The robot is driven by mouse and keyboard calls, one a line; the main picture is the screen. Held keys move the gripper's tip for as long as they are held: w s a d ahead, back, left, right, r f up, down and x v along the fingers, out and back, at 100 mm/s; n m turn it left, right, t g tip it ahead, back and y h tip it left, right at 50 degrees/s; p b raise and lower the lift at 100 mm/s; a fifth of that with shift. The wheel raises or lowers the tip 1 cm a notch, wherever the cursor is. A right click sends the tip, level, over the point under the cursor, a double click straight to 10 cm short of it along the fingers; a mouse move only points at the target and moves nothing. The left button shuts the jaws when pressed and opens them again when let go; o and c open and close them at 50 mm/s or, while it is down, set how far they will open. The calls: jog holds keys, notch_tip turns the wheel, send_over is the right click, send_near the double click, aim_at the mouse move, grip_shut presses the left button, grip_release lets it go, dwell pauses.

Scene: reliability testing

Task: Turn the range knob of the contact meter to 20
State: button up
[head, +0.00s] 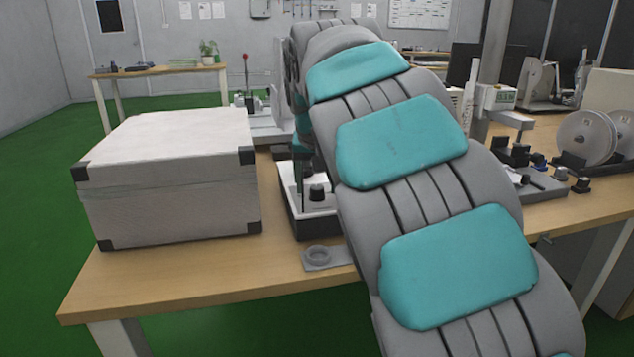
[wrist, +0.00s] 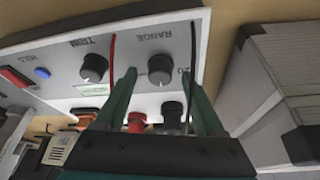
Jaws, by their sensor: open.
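The contact meter's white panel (wrist: 62,48) shows upside down in the wrist view. Its dark round range knob (wrist: 160,66) is below the RANGE label, with a partly covered number beside it. My gripper (wrist: 159,73) is open, with its green fingertips on either side of the range knob in the picture; I cannot tell whether they touch it. The trim knob (wrist: 94,67) is to the left. In the head view the meter (head: 292,180) is partly hidden by my arm, which also hides most of my gripper.
A red lead (wrist: 111,45) and a black lead (wrist: 193,60) run close to the fingers. Red and dark sockets (wrist: 136,122) lie under the gripper. A large white case (head: 170,170) stands left of the meter, and a small grey ring piece (head: 320,256) lies in front.

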grip_shut()
dwell(0.4)
jog(key=shift+f+n+b, duration=0.1)
jog(key=shift+n+b, duration=0.3)
jog(key=shift+n+y, duration=0.3)
jog(key=n+b, duration=0.1)
jog(key=n, duration=0.1)
jog(key=n+y+b, duration=0.1)
jog(key=n+b, duration=0.1)
jog(key=shift+w+d+y, duration=0.1)
jog(key=shift+y, duration=0.2)
jog(key=n+g, duration=0.1)
jog(key=n, duration=0.2)
jog(key=n+y+b, duration=0.1)
jog(key=n, duration=0.1)
jog(key=shift+w+d+n+g+y, duration=0.1)
jog(key=shift+d+n+g+y, duration=0.05)
jog(key=shift+n+g+y, duration=0.2)
jog(key=shift+n+g, duration=0.25)
jog(key=shift+n, duration=0.2)
